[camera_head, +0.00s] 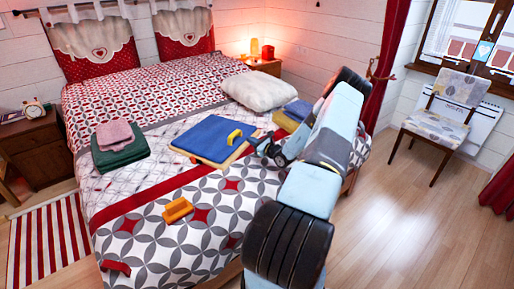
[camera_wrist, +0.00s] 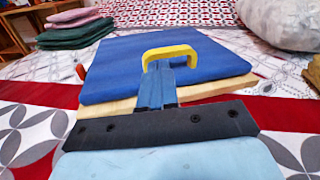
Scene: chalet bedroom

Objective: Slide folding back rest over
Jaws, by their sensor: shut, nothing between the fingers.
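The folding back rest (camera_head: 208,137) lies flat on the bed, a blue pad on a light wooden board. A yellow handle (camera_head: 234,136) stands up from the pad's right part. In the wrist view the pad (camera_wrist: 115,68) fills the middle, with the yellow handle (camera_wrist: 180,50) arching over its top. My gripper (camera_head: 254,141) is at the pad's right side, close to the handle. In the wrist view my gripper's fingers (camera_wrist: 158,70) are together and empty, in front of the handle's left part. I cannot tell whether they touch it.
Folded green and pink cloths (camera_head: 118,146) lie left of the back rest. A white pillow (camera_head: 258,90) and a folded blue and yellow stack (camera_head: 296,111) lie behind. An orange block (camera_head: 177,210) is nearer on the quilt.

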